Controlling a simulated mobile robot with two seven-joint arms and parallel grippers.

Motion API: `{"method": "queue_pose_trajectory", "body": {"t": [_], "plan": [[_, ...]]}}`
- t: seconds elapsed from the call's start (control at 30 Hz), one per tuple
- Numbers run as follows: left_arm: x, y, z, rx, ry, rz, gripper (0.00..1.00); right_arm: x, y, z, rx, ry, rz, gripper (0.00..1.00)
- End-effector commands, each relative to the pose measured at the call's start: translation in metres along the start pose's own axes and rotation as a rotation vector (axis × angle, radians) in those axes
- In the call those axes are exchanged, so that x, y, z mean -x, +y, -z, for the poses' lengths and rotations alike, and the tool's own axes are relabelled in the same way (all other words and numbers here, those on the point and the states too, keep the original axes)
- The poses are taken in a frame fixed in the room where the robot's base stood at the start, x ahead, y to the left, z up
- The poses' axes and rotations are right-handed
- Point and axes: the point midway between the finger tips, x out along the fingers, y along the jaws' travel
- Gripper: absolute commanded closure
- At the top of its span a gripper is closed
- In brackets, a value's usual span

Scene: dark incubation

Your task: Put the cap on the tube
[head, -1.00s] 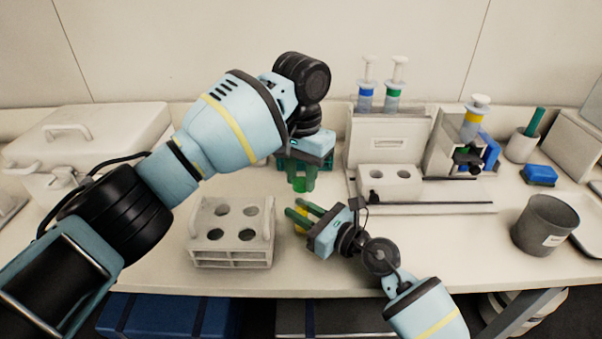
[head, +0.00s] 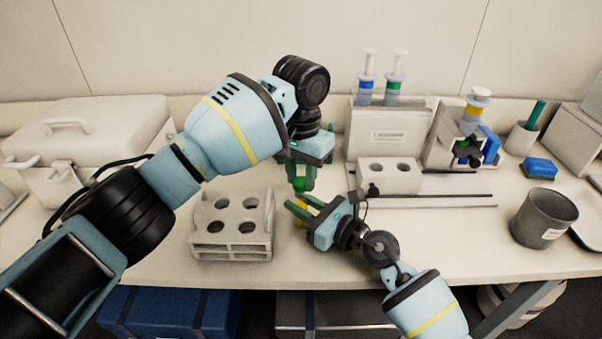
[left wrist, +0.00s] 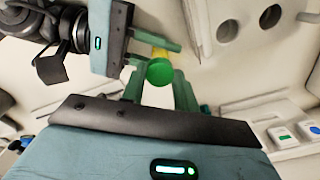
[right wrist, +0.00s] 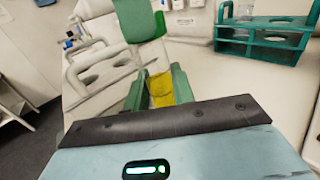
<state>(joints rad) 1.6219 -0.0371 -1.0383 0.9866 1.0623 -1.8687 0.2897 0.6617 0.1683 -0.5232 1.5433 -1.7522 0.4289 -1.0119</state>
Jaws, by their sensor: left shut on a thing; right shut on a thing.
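My left gripper (head: 301,184) is shut on the green cap (left wrist: 159,71), which faces the left wrist camera between its fingers. My right gripper (right wrist: 158,85) is shut on a clear tube (right wrist: 154,60) with yellow content near its bottom. In the head view the tube (head: 301,205) is mostly hidden by the right gripper's green fingers. The cap (head: 300,185) is just above the tube.
A white four-hole rack (head: 232,250) stands left of the grippers. A teal rack (right wrist: 270,40) is behind them. A white two-hole block (head: 390,177), syringes and a grey beaker (head: 544,217) are to the right. The table front between rack and beaker is clear.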

Motion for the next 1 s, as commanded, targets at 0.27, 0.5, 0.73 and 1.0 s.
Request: {"method": "queue_pose_trajectory", "body": {"t": [0.27, 0.5, 0.73, 1.0], "plan": [[-0.005, 0.0001, 0.0, 0.0, 0.0, -0.001, 0.91, 0.0, 0.0, 0.0002, 0.0, 0.0, 0.0, 1.0], [-0.0093, 0.0, -0.0001, 0.0, -0.001, 0.0, 0.91, 0.0, 0.0, 0.0002, 0.0, 0.0, 0.0, 1.0], [-0.0105, 0.0, -0.0001, -0.031, 0.0, 0.0, 0.91, 0.0, 0.0, 0.0002, 0.0, 0.0, 0.0, 1.0], [-0.0105, 0.0, 0.0001, -0.4, 0.0, -0.002, 0.91, 0.0, 0.0, 0.0002, 0.0, 0.0, 0.0, 1.0]]}}
